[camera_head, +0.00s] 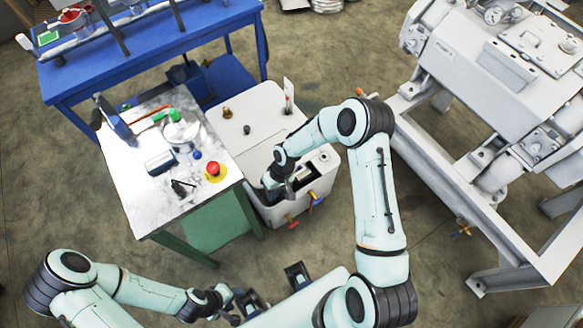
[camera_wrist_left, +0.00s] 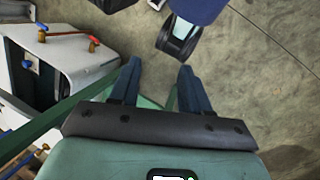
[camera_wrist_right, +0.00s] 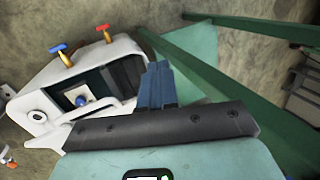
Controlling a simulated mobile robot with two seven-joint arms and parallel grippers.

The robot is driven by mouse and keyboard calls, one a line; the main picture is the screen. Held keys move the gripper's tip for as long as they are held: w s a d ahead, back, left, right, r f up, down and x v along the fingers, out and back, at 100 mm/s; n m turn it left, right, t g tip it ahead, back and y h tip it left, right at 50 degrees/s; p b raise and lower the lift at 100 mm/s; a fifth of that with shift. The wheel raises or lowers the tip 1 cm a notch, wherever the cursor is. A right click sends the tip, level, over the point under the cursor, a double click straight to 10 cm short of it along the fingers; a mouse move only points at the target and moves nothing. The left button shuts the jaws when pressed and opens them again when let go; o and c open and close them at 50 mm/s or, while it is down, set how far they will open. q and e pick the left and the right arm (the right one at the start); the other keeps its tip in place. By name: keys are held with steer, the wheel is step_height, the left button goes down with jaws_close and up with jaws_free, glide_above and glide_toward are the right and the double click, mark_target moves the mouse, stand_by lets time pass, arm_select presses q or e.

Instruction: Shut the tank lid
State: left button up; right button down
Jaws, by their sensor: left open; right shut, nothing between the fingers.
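The tank (camera_head: 245,108) is a white box beside the work table in the head view. An opening with a dark inside shows at its front; in the right wrist view the tank (camera_wrist_right: 118,47) shows a blue knob (camera_wrist_right: 82,101) inside it. I cannot clearly tell the lid from the white top panels; my right arm hides part of them. My right gripper (camera_head: 272,184) is shut and empty, at the opening's left end; its fingers (camera_wrist_right: 158,85) appear beside the opening. I cannot tell whether they touch the tank. My left gripper (camera_head: 272,288) is open and empty, low and away from the tank.
The work table (camera_head: 135,200) with a red button (camera_head: 213,169) stands left of the tank. Valve handles (camera_head: 292,221) stick out from the tank front. A blue bench (camera_head: 150,58) is behind, and a large grey machine (camera_head: 480,80) on the right. Open floor (camera_head: 340,60) lies behind the tank.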

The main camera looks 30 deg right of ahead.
steer(key=w+d+r+h+b, duration=0.4)
steer(key=w+d+r+b, duration=0.2)
steer(key=w+d+r, duration=0.55)
steer(key=f, duration=0.4)
steer(key=s+f, duration=0.1)
steer(key=f, duration=0.2)
steer(key=s+f, duration=0.1)
steer(key=f, duration=0.3)
steer(key=shift+s+d+f+b, duration=0.1)
steer(key=shift+s+f+b, duration=0.05)
steer(key=shift+f+b, duration=0.2)
steer(key=shift+s+f, duration=0.3)
steer(key=shift+s, duration=0.05)
arm_select(q)
step_height(320, 180, down, 8)
steer(key=shift+s+f, duration=0.15)
steer(key=shift+s, duration=0.2)
